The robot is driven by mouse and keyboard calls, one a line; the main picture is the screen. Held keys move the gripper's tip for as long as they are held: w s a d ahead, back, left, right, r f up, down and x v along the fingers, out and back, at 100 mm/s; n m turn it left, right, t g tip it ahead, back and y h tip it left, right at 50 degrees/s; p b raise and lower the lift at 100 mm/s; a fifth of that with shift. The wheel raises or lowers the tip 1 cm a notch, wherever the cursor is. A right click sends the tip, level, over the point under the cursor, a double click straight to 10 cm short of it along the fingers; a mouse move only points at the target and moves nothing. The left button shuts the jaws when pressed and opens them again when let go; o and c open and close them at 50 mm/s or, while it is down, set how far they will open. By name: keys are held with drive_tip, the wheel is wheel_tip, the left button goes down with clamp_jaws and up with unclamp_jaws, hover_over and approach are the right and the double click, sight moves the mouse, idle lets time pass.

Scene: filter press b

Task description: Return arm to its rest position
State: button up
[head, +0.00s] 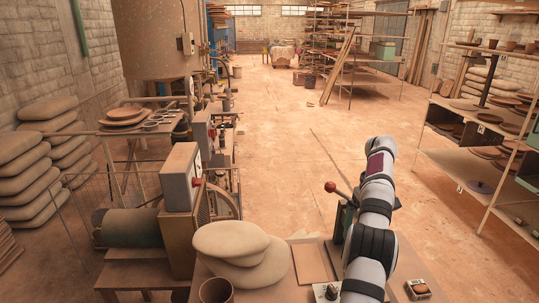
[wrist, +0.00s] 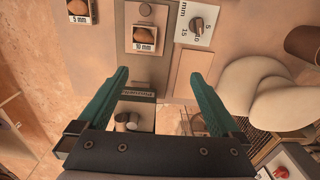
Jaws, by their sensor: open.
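My gripper (wrist: 158,74) shows in the wrist view with two green fingers spread apart. Nothing is between them. It faces down over the worktable (wrist: 165,72), and the height above it is hard to tell. My arm rises from the bottom of the head view, right of centre; I cannot make out the gripper there. Between and below the fingers in the wrist view is a dark box (wrist: 132,112) with small cylinders in it.
Rounded clay lumps (head: 240,243), a pot (head: 216,291) and a red-knobbed lever (head: 330,187) stand near my arm. The floor (head: 290,140) beyond is clear.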

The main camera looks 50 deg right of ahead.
drive_tip(key=w+a+r+n, duration=0.1)
drive_tip(key=w+a+r, duration=0.2)
drive_tip(key=w+a, duration=0.3)
drive_tip(key=w+a+r, duration=0.3)
drive_tip(key=w+a, duration=0.1)
drive_tip(key=a, duration=0.4)
drive_tip(key=w+a+r+n, duration=0.1)
drive_tip(key=w+a+r, duration=0.25)
drive_tip(key=a, duration=0.45)
drive_tip(key=a+y, duration=0.1)
drive_tip(key=a, duration=1.6)
drive_tip(key=s+a+f, duration=0.3)
drive_tip(key=s+a, duration=0.5)
drive_tip(key=s+a+f+n, duration=0.1)
drive_tip(key=s+a+f, duration=0.3)
drive_tip(key=s+a, duration=0.5)
drive_tip(key=shift+s+f+y, duration=0.2)
drive_tip(key=shift+f+y, duration=0.1)
drive_tip(key=shift+y, duration=0.1)
